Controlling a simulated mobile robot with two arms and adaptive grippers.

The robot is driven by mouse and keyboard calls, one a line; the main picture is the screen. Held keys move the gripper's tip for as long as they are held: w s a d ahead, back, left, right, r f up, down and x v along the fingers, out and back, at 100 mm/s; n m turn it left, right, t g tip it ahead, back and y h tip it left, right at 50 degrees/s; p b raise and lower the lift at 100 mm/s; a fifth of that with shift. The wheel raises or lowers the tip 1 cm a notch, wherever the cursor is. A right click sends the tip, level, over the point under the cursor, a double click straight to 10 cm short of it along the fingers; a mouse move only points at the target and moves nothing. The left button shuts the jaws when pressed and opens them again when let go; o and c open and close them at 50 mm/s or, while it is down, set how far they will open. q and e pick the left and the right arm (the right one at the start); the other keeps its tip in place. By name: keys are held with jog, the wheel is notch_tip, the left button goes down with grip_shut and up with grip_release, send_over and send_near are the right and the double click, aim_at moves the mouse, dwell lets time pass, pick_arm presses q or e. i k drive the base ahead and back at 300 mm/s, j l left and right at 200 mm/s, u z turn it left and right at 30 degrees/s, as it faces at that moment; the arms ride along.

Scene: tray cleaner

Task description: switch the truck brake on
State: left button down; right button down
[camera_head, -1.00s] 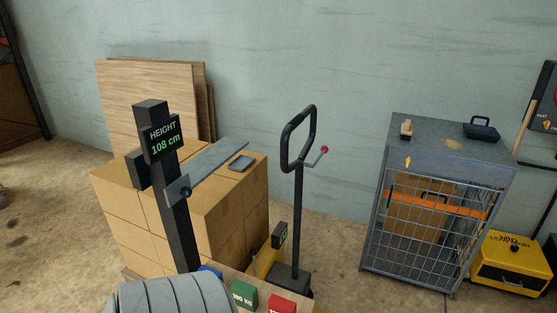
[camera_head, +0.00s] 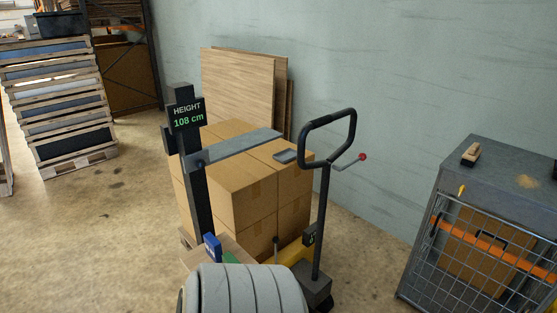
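The pallet truck stands in front of stacked cardboard boxes, its black loop handle (camera_head: 328,135) upright on a dark post. A thin lever with a red knob (camera_head: 362,157) sticks out to the right below the loop. A small black box with a green mark (camera_head: 310,234) sits low beside the post. The truck's yellow body (camera_head: 293,251) shows partly behind the dark base (camera_head: 316,289) of the post. I cannot tell which part is the brake or how it is set. Neither of my grippers is in view.
Boxes (camera_head: 240,190) stand behind a height gauge (camera_head: 187,116) reading 108 cm. A blue weight (camera_head: 212,247) and a green one lie low in front. A grey caged cabinet (camera_head: 490,165) stands right. Floor is clear at left and between truck and cabinet.

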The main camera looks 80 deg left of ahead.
aim_at(276, 240)
jog(key=i+j+u, duration=0.1)
jog(key=i+u, duration=0.7)
jog(key=i+l+u, duration=0.4)
jog(key=i, duration=0.15)
jog(key=j, duration=0.1)
